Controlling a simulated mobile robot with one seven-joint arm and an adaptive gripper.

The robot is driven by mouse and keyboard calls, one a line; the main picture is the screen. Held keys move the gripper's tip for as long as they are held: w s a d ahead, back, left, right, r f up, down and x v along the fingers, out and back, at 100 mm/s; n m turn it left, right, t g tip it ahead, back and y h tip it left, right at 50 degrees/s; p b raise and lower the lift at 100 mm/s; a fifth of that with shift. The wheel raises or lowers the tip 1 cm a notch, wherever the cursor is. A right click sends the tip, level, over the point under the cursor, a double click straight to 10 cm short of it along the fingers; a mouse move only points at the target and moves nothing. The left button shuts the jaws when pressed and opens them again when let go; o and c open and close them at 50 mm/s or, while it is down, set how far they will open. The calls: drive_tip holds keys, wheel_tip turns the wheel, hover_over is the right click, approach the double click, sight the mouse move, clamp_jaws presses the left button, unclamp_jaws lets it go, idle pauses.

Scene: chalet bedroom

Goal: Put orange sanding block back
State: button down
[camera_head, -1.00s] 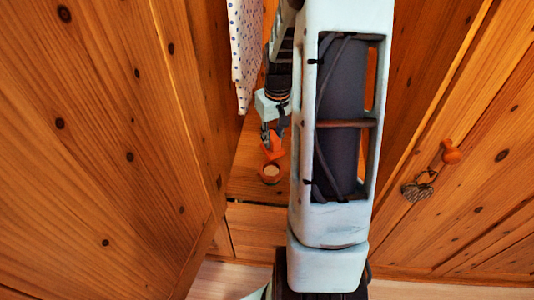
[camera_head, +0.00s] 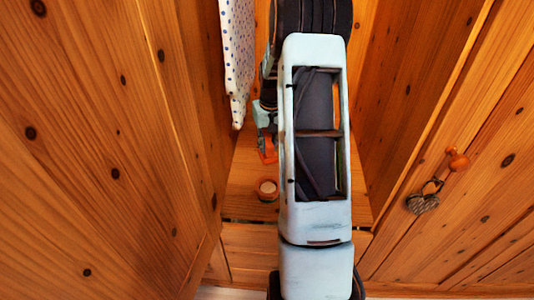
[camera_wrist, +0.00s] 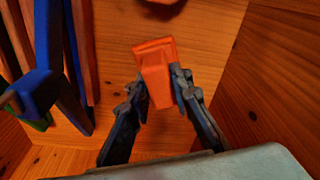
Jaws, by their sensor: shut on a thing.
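The orange sanding block (camera_wrist: 155,65) is between the fingers of my gripper (camera_wrist: 160,88) in the wrist view, and the fingers are shut on it. In the head view the orange block (camera_head: 266,150) shows at the end of my gripper (camera_head: 266,135), inside the wooden wardrobe. Part of my gripper is hidden behind my arm there. In the wrist view the block is over the wooden floor of the wardrobe; I cannot tell whether it touches it.
A small round pot (camera_head: 268,189) stands on the wardrobe floor (camera_head: 242,180). Blue, orange and green bars (camera_wrist: 50,70) are at the left in the wrist view. A dotted cloth (camera_head: 237,60) hangs at the left. Wooden doors (camera_head: 480,170) flank the opening.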

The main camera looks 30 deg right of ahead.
sight(268, 139)
drive_tip(key=shift+w+d+f, duration=0.2)
drive_tip(key=shift+w+f, duration=0.3)
drive_tip(key=shift+f, duration=0.1)
drive_tip(key=shift+w+d+f, duration=0.2)
drive_tip(key=shift+w+f, duration=0.25)
drive_tip(key=shift+f, duration=0.15)
drive_tip(key=shift+w+f+b, duration=0.15)
drive_tip(key=shift+f+b, duration=0.15)
drive_tip(key=shift+f, duration=1.35)
drive_tip(key=shift+f, duration=0.15)
drive_tip(key=c, duration=1.7)
unclamp_jaws()
drive_tip(key=shift+c, duration=0.2)
drive_tip(key=r, duration=0.4)
drive_tip(key=s+r+p, duration=0.1)
drive_tip(key=r, duration=0.7)
drive_tip(key=shift+s+a+r, duration=0.15)
drive_tip(key=shift+s, duration=0.1)
